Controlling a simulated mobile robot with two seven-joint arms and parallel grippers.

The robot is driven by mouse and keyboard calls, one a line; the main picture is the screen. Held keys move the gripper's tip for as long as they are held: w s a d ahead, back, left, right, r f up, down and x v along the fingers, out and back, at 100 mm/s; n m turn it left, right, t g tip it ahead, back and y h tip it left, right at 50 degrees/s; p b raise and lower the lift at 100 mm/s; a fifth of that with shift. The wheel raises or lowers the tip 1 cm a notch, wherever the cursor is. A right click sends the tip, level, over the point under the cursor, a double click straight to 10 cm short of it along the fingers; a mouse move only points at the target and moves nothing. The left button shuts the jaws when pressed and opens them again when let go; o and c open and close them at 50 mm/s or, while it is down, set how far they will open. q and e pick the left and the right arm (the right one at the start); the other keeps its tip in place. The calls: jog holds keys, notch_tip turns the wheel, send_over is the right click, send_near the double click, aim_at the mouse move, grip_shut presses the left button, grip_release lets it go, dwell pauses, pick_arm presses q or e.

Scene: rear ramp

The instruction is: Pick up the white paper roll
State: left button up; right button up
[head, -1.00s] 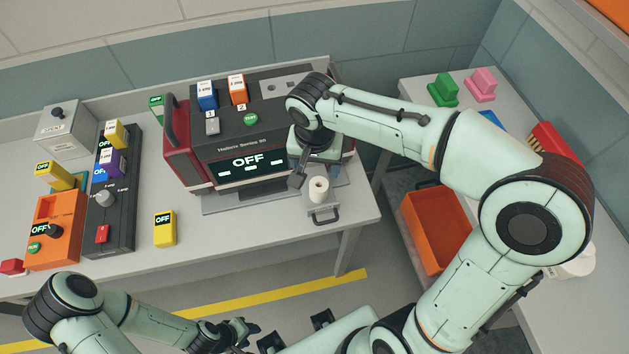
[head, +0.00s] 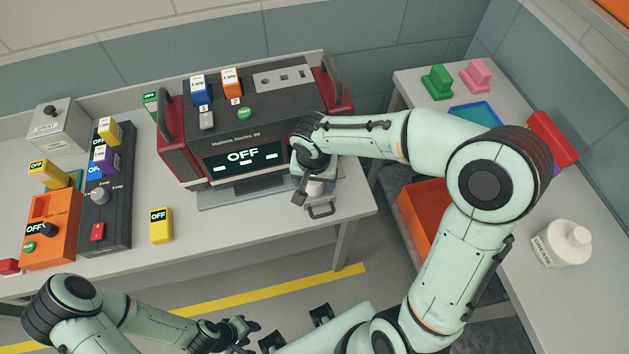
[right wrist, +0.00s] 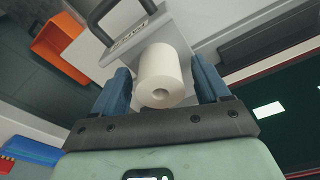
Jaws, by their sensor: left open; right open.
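The white paper roll (head: 315,188) stands on a small grey tray with a handle (head: 321,209), at the right front of the machine. In the head view the roll is mostly covered by my right gripper (head: 306,184). In the right wrist view the roll (right wrist: 161,68) lies between the two blue finger pads of my right gripper (right wrist: 162,82). The fingers are open, with a gap on each side of the roll. My left gripper (head: 236,338) is open and empty, low in front of the table, away from the roll.
The dark machine (head: 245,125) with the OFF display stands close behind the roll. Control boxes (head: 50,225) fill the table's left part. An orange bin (head: 424,210) sits below, between the tables.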

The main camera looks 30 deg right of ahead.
jog(key=c, duration=1)
jog(key=shift+c, duration=0.2)
jog(key=shift+r, duration=0.15)
